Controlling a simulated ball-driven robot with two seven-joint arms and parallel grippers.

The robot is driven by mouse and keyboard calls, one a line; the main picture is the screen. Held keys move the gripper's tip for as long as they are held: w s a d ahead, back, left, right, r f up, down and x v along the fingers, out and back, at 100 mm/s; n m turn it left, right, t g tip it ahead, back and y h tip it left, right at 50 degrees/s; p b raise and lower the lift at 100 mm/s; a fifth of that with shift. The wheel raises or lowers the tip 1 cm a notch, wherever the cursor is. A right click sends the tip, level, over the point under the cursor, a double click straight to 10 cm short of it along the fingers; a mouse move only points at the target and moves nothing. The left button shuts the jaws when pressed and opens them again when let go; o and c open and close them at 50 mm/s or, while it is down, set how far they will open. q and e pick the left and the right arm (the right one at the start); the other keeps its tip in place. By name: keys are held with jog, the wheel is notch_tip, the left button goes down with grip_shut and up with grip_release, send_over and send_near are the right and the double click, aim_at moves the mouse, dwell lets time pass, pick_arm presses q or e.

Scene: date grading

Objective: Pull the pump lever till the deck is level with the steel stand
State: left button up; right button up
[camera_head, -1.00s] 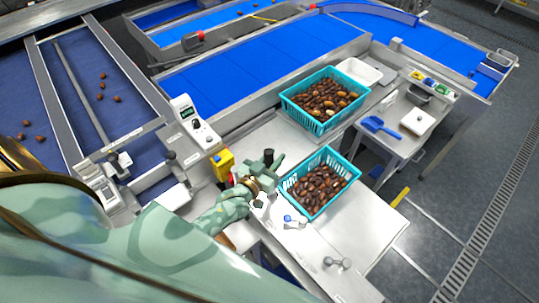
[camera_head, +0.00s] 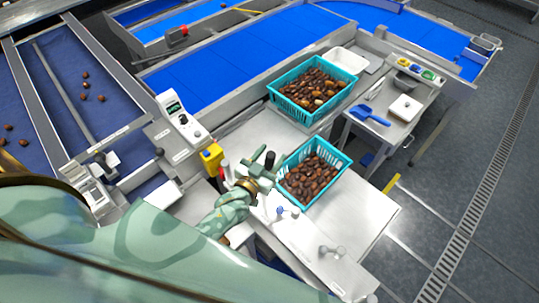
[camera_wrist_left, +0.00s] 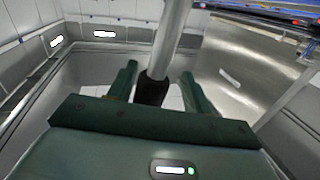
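The pump lever shows in the left wrist view as a steel rod with a black grip (camera_wrist_left: 152,90). My left gripper (camera_wrist_left: 158,70) is open, with one finger on each side of the lever and gaps visible. In the head view my left gripper (camera_head: 264,162) is beside the teal basket of dates (camera_head: 335,180), with a black knob between its fingers. That basket stands on a bare steel surface (camera_head: 355,215), which looks like the deck. Another steel surface (camera_head: 250,138) lies behind it and may be the stand. Their relative height cannot be told. My right gripper is not in view.
A second teal basket of dates (camera_head: 273,91) stands behind. A side table (camera_head: 365,135) holds a blue scoop (camera_head: 372,117) and a white block. A control box (camera_head: 178,117) and yellow-topped post (camera_head: 211,156) stand left of the gripper. Open floor lies at right.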

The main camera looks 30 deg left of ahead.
pick_arm(q)
jog(key=s+a+b, duration=0.1)
jog(key=s+b, duration=0.1)
jog(key=s, duration=1.4)
jog(key=shift+r, duration=0.2)
jog(key=shift+s, duration=0.2)
